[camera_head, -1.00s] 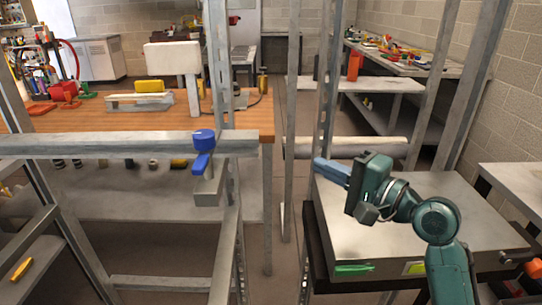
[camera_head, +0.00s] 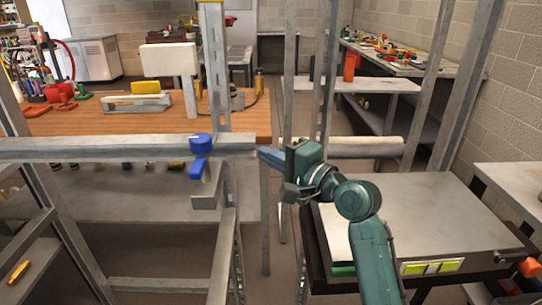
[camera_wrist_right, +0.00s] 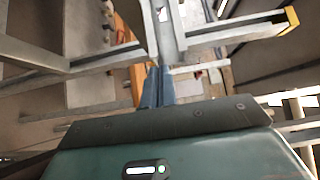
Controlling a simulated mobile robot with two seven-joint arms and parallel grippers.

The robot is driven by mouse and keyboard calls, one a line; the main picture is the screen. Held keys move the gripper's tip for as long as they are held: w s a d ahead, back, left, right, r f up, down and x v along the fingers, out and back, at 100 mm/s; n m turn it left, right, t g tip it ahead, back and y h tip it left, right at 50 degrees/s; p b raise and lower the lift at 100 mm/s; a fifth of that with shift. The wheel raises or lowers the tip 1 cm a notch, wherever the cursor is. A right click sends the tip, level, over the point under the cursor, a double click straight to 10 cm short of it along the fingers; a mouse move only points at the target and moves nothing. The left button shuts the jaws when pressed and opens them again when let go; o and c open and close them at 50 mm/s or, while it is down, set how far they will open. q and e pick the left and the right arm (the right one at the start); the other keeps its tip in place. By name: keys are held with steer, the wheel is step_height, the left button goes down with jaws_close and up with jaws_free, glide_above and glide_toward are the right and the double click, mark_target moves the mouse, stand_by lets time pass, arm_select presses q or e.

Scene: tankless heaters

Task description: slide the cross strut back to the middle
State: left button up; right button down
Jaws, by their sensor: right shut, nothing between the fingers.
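The cross strut appears to be the long grey horizontal beam (camera_head: 110,148) that runs in from the left edge and ends in the middle of the head view. A clamp with a blue handle (camera_head: 200,145) sits on it near its right end, by an upright post. My right gripper (camera_head: 263,155) is shut and empty, with its blue-grey fingers pointing left at the strut's right end. Whether the tips touch it, I cannot tell. In the right wrist view the closed fingers (camera_wrist_right: 158,86) point toward crossing grey metal bars. My left gripper is not in view.
Upright grey posts (camera_head: 328,80) stand close behind my right gripper. A metal-topped cart (camera_head: 420,215) is below my right arm. A wooden bench (camera_head: 100,120) with tools stands behind the strut. A pale rounded bar (camera_head: 365,148) lies behind my right wrist.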

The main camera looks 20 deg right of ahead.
mark_target(253, 158)
steer(key=a+p, duration=0.1)
steer(key=a, duration=0.1)
steer(key=w+a+p, duration=0.1)
steer(key=a, duration=0.1)
steer(key=shift+r+p, duration=0.1)
steer(key=shift+p, duration=0.2)
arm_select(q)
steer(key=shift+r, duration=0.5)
arm_select(e)
steer(key=shift+d, duration=0.1)
